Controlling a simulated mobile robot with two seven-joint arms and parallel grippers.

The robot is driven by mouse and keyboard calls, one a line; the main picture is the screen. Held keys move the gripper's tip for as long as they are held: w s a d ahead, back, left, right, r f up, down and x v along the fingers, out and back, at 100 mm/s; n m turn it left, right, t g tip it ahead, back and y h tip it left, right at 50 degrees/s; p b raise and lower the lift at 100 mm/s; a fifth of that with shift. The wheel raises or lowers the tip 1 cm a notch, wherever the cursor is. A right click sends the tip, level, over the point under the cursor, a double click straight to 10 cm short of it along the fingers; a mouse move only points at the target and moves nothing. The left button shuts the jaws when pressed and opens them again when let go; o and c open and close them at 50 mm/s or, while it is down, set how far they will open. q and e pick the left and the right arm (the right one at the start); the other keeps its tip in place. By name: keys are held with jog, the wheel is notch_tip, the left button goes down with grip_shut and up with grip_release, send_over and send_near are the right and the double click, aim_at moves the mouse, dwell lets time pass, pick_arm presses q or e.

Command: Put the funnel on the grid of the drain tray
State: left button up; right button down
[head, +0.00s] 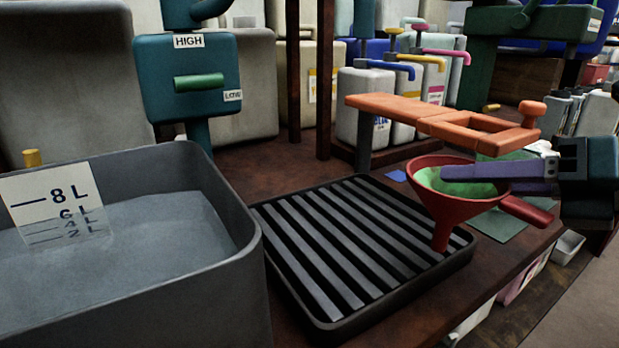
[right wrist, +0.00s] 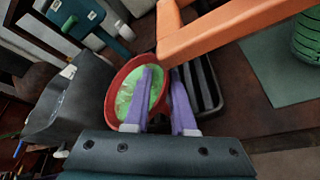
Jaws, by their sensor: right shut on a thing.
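The red funnel (head: 458,210) is in the head view, its bowl up with green inside and its spout down. The drain tray (head: 345,325) is black with a slatted grid (head: 345,245). The spout end lies over the grid's right part; I cannot tell whether it touches. My right gripper (head: 465,174), with purple fingers, reaches in from the right and is shut on the funnel's rim. In the right wrist view the funnel (right wrist: 113,88) shows at the fingers (right wrist: 160,85), with part of the tray (right wrist: 207,88) beyond. My left gripper is not in view.
An orange arm (head: 400,110) on a grey post stands just behind and above the funnel. A grey vat (head: 255,270) of liquid stands left of the tray. Several canisters with coloured taps (head: 380,85) stand behind. A green mat (head: 498,226) lies right of the tray.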

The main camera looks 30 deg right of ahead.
aim_at(440, 162)
jog(key=shift+w+a+r+b, duration=0.1)
jog(key=shift+w+a+b, duration=0.2)
jog(key=shift+w, duration=0.65)
jog(key=shift+w+a+b, duration=0.1)
jog(key=shift+w+a, duration=0.25)
jog(key=shift+w, duration=0.55)
jog(key=shift+w+f+b, duration=0.15)
jog(key=shift+f+b, duration=0.15)
jog(key=shift+f, duration=0.55)
jog(key=shift+f+b, duration=0.25)
jog(key=shift+b, duration=0.1)
jog(key=c, duration=0.7)
grip_release()
jog(key=shift+r, duration=0.1)
jog(key=shift+c, duration=0.2)
